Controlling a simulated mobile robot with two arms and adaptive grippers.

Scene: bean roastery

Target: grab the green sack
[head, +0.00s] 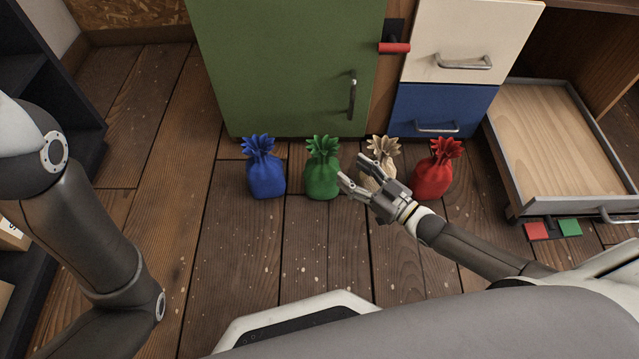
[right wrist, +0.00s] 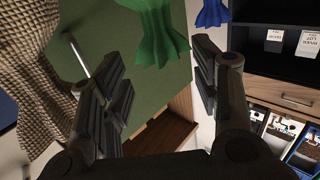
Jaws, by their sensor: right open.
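The green sack (head: 322,170) stands upright on the wooden floor, with its gathered top fanned out. It is second from the left in a row of sacks. My right gripper (head: 352,168) is open and empty just to the right of the green sack, its fingers pointing toward it and apart from it. In the right wrist view the green sack (right wrist: 157,28) shows at the top, beyond the open fingers (right wrist: 162,88); part of it is cut off. My left arm shows at the left of the head view, but its gripper is out of frame.
A blue sack (head: 265,172) stands left of the green one. A beige sack (head: 378,150), partly hidden behind my right gripper, and a red sack (head: 436,172) stand to the right. A green cabinet door (head: 285,70) is close behind. An open drawer (head: 560,196) juts out at right.

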